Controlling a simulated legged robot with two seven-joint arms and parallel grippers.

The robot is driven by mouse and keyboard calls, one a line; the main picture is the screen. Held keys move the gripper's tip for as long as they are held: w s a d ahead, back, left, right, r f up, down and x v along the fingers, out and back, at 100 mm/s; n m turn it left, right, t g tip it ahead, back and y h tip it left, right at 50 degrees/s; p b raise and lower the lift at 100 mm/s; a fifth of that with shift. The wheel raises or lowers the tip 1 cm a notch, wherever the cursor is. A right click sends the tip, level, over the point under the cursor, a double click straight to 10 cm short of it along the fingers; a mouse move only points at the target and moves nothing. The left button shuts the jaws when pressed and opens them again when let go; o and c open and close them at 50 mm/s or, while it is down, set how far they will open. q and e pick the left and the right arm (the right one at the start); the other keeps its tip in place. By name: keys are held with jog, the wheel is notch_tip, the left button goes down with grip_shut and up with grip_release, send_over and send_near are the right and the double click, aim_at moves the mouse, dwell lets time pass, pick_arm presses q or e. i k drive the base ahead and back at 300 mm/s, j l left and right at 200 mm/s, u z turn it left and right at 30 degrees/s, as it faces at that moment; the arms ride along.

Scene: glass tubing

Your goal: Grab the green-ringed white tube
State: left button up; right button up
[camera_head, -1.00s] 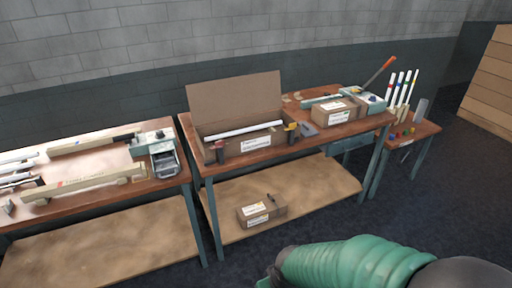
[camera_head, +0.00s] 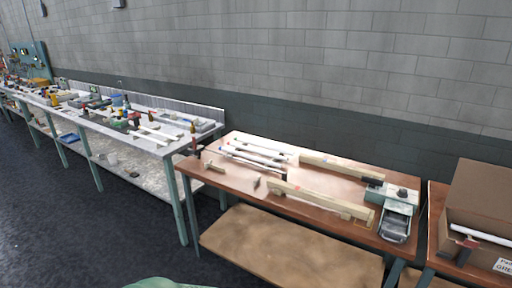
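No green ring can be made out on any tube from here. Several white tubes (camera_head: 262,150) lie side by side on the middle wooden-topped table (camera_head: 345,172). Another white tube (camera_head: 484,234) lies in an open cardboard box (camera_head: 486,196) at the right edge, partly cut off by the frame. Neither of my grippers shows. A small piece of my green arm covering shows at the bottom edge.
A grey device (camera_head: 397,212) and long wooden pieces (camera_head: 318,199) lie on the middle table. A long, cluttered workbench (camera_head: 154,143) runs along the wall at left. Dark open floor (camera_head: 75,225) lies in front of it.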

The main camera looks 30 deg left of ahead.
aim_at(255, 143)
jog(key=i+j+u, duration=0.3)
jog(key=i, duration=0.2)
jog(key=i+j+u, duration=0.25)
jog(key=i, duration=0.3)
jog(key=i+u, duration=0.3)
jog(key=i, duration=0.25)
